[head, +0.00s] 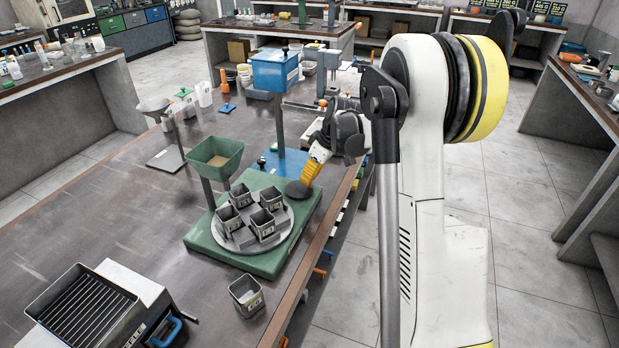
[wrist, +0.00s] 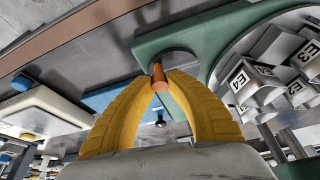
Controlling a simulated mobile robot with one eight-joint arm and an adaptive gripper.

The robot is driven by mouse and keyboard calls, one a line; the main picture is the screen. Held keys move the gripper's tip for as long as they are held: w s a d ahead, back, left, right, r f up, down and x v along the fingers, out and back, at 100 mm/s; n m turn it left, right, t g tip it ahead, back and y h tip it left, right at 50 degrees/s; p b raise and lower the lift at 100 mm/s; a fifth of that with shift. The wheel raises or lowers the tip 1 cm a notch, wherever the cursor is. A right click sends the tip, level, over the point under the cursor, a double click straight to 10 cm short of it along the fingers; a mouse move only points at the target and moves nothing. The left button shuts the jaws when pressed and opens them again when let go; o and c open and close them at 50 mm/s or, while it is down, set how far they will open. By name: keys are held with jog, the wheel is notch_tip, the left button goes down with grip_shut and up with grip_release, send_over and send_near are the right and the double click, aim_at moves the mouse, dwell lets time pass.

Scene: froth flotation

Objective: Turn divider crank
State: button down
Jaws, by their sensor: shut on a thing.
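The rotary divider has a green base (head: 215,245) on the bench, with a round grey turntable (head: 286,228) carrying several square metal cups. A green hopper (head: 215,158) stands on a post above it. The crank is a dark disc (head: 297,190) at the base's back right corner. Its orange-brown handle (wrist: 158,78) shows in the wrist view. My gripper (head: 308,176) has yellow fingers, seen also in the wrist view (wrist: 160,75), and is shut on this handle, with a fingertip on each side. The fingers hide most of the handle in the head view.
A loose metal cup (head: 246,295) stands near the bench's front edge, and a slotted riffle box (head: 85,305) stands at lower left. A blue bin (head: 275,72) and a blue-based stand (head: 275,165) are behind the divider. Bare bench (head: 100,190) lies to its left.

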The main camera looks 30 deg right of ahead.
jog(key=n, duration=0.2)
jog(key=w+n+g+y, duration=0.1)
jog(key=n+p, duration=0.1)
jog(key=n, duration=0.1)
jog(key=shift+w+n+y, duration=0.3)
jog(key=n, duration=0.1)
jog(key=n+g, duration=0.1)
jog(key=n, duration=0.1)
jog(key=w+n+g+p, duration=0.1)
jog(key=shift+a+n+y, duration=0.25)
jog(key=shift+n+y, duration=0.15)
jog(key=shift+w, duration=0.1)
jog(key=c, duration=1.3)
grip_release()
jog(key=shift+a, duration=0.1)
jog(key=w+v, duration=0.1)
jog(key=v, duration=1.1)
jog(key=shift+s, duration=0.3)
